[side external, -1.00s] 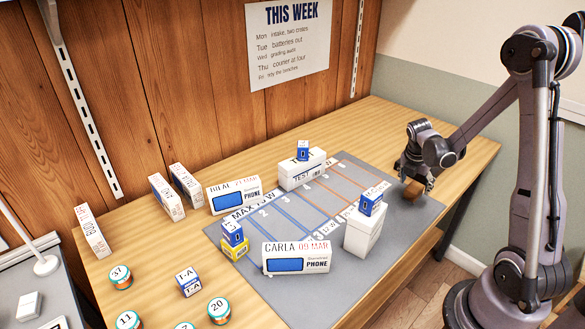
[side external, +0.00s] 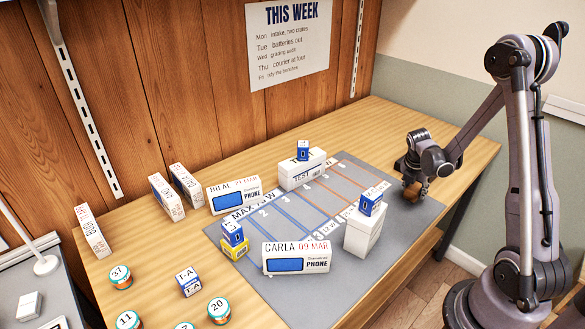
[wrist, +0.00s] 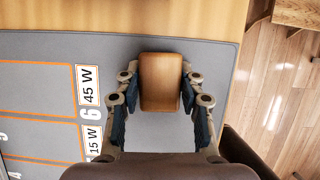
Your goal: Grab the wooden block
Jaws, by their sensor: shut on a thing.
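The wooden block (wrist: 160,82) is a small brown block with rounded corners. In the wrist view it sits between the two fingers of my gripper (wrist: 160,88), which touch it on its left and right sides. My gripper is shut on it. In the side external view the wooden block (side external: 413,191) shows partly below my gripper (side external: 414,184), over the right end of the grey mat. The fingers hide part of it there. I cannot tell whether it touches the mat.
The grey mat (side external: 385,263) has marked lanes with watt labels. A white box (side external: 363,232) with a blue box on top stands left of my gripper. A white TEST box (side external: 301,172) stands farther back. The table's right edge is close to my gripper.

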